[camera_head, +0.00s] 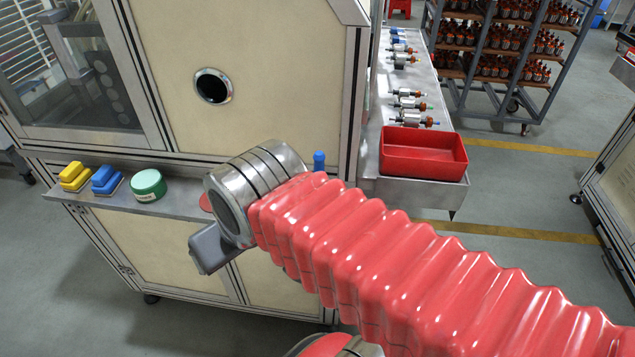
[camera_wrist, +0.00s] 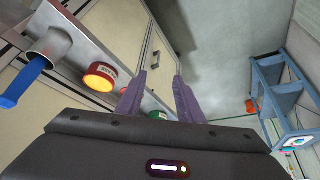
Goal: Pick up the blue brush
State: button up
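A blue brush (camera_head: 106,180), block-shaped with a blue top, rests on the narrow grey ledge (camera_head: 178,209) at the left, between a yellow brush (camera_head: 74,176) and a green round tin (camera_head: 148,185). I cannot make out the blue brush in the wrist view. My gripper's two purple-grey fingers (camera_wrist: 159,76) are apart with nothing between them. In the head view my arm's end hangs by the ledge, right of the brushes and tin; the fingers do not show there. The green tin shows partly behind the fingers in the wrist view (camera_wrist: 157,115).
A red round tin (camera_wrist: 100,77) and a metal cup holding a blue-handled tool (camera_wrist: 22,83) stand on the ledge close to my gripper. A cream cabinet (camera_head: 255,70) rises behind the ledge. A red bin (camera_head: 423,152) is on the side table at the right.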

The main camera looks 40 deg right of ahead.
jog(key=shift+o, duration=0.5)
jog(key=shift+w+d+r, duration=0.15)
jog(key=shift+d+r, duration=0.2)
jog(key=shift+r, duration=0.05)
notch_tip(320, 180, up, 16)
jog(key=m+g, duration=0.1)
jog(key=g, duration=0.3)
send_over(321, 155)
jog(key=s, duration=0.1)
jog(key=shift+s+a+f, duration=0.1)
jog(key=shift+s+f, duration=0.1)
jog(key=shift+f, duration=0.1)
jog(key=f, duration=0.5)
jog(key=w+f, duration=0.1)
jog(key=f, duration=0.2)
jog(key=shift+f, duration=0.2)
jog(key=shift+f, duration=0.1)
